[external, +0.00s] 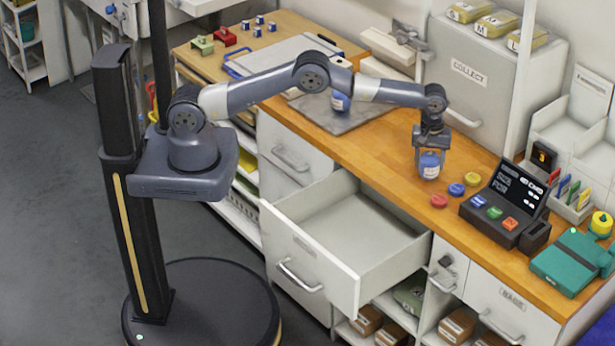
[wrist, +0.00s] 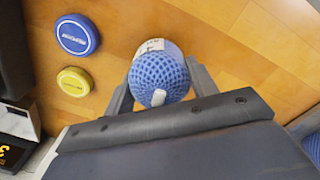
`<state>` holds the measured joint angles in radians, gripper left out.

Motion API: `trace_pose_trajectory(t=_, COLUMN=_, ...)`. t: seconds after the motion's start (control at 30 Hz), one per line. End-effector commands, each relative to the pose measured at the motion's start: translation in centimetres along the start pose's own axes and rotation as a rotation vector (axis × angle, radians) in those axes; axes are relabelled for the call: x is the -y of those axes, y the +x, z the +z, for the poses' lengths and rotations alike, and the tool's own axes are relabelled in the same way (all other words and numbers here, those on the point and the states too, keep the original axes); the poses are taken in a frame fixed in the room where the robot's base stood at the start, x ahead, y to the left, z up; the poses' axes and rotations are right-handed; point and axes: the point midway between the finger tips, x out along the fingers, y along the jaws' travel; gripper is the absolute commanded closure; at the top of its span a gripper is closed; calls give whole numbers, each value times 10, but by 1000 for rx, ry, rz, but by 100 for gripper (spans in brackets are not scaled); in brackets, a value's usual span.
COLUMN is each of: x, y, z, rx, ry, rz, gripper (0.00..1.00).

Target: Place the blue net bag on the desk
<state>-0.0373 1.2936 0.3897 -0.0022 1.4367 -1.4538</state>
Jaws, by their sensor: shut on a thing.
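The blue net bag (external: 429,166) is a small rounded bundle with a white tag. My gripper (external: 430,153) points down over the wooden desk (external: 372,147) and is shut on it. In the wrist view the bag (wrist: 158,72) sits between the two fingers of my gripper (wrist: 160,82), with bare wood around it. The bag is at or just above the desk top; I cannot tell whether it touches.
Red (external: 439,200), blue (external: 457,189) and yellow (external: 472,178) discs lie right of the bag, before a dark button console (external: 507,192). An open, empty drawer (external: 350,230) juts out in front. Another blue item (external: 340,101) stands on a grey mat (external: 352,119). Bare desk lies left of the bag.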

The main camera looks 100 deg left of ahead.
Motion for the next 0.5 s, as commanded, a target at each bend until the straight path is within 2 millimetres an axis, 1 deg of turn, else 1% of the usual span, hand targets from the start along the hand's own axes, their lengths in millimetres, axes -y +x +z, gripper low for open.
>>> trace_pose_trajectory(t=0.07, x=0, y=3, z=0, rx=0, ry=0, rz=-1, gripper=69)
trace_pose_trajectory(t=0.1, x=0, y=2, z=0, rx=0, ry=0, rz=-1, gripper=42)
trace_pose_trajectory(t=0.33, x=0, y=2, z=0, rx=0, ry=0, rz=-1, gripper=24)
trace_pose_trajectory(t=0.5, x=0, y=2, z=0, rx=0, ry=0, rz=-1, gripper=24)
